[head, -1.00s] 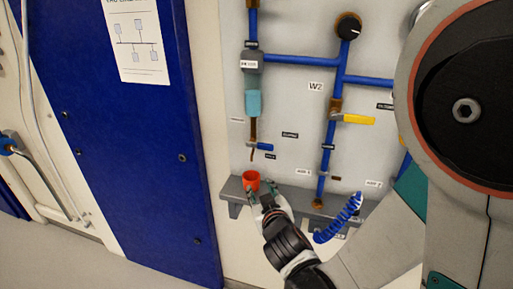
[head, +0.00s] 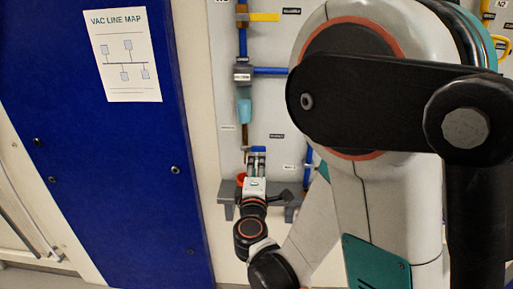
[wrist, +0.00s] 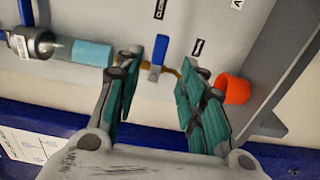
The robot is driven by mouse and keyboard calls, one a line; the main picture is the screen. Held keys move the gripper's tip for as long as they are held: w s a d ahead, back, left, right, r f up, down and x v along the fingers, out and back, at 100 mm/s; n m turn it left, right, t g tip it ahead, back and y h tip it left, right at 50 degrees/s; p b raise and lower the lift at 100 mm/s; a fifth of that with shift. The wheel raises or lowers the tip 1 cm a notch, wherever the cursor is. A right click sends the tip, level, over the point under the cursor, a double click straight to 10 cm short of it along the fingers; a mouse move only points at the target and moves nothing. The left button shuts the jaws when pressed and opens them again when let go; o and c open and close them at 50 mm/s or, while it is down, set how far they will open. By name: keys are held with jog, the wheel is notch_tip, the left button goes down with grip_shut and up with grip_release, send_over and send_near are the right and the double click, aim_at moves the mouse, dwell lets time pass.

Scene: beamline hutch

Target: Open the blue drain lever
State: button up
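The blue drain lever (head: 258,149) is on the panel at the lower end of the left vertical pipe. The gripper also shows in the wrist view (wrist: 161,70). The red cup (head: 241,178) is at the shelf, just left of my gripper; in the wrist view the cup (wrist: 234,88) is beyond the right finger.
A grey shelf (head: 228,201) juts out below the lever. A light-blue cylinder (head: 245,109) is on the pipe above it. A yellow lever (head: 264,17) is higher up. My arm hides much of the panel's right side. A blue door or panel (head: 95,200) stands at the left.

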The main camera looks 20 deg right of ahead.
aim_at(259, 150)
jog(key=x, duration=0.9)
jog(key=shift+w+d, duration=0.15)
jog(key=shift+w, duration=0.1)
grip_shut()
